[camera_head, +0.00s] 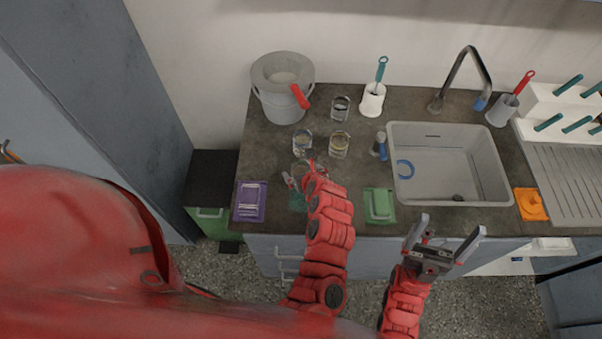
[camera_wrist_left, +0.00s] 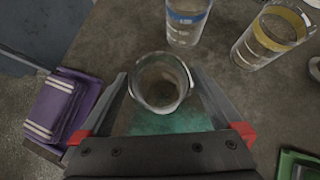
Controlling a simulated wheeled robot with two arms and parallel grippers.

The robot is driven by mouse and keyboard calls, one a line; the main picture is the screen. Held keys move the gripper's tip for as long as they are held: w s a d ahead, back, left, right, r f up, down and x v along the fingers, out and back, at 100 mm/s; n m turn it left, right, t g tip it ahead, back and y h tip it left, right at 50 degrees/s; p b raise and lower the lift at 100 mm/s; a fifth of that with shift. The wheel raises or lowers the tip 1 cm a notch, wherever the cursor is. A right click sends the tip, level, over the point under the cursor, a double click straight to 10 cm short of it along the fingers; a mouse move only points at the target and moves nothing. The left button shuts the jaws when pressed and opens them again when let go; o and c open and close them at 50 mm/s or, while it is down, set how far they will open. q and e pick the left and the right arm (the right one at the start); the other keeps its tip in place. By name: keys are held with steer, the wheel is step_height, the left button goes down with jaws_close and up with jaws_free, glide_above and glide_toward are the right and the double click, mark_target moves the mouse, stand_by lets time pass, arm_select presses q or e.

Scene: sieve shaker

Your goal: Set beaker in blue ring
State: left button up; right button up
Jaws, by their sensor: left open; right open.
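A clear glass beaker (camera_wrist_left: 160,82) stands between the spread fingers of my left gripper (camera_wrist_left: 163,105) in the left wrist view, by a teal cloth (camera_wrist_left: 165,122). I see no clear grip on it. In the head view my left gripper (camera_head: 303,180) is over the counter's front part and largely covers this beaker. A glass with a blue band (camera_wrist_left: 187,18) stands just behind the beaker. My right gripper (camera_head: 450,224) is open and empty in front of the counter edge.
A yellow-banded glass (camera_wrist_left: 272,38) and another glass (camera_head: 340,107) stand behind. A grey bucket (camera_head: 281,105) is at back left. A purple cloth (camera_head: 250,201) and green cloth (camera_head: 380,205) lie along the front. The sink (camera_head: 450,140) has a tall faucet (camera_head: 462,72).

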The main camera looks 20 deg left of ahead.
arm_select(q)
steer(key=c, duration=1.4)
steer(key=shift+r, duration=0.15)
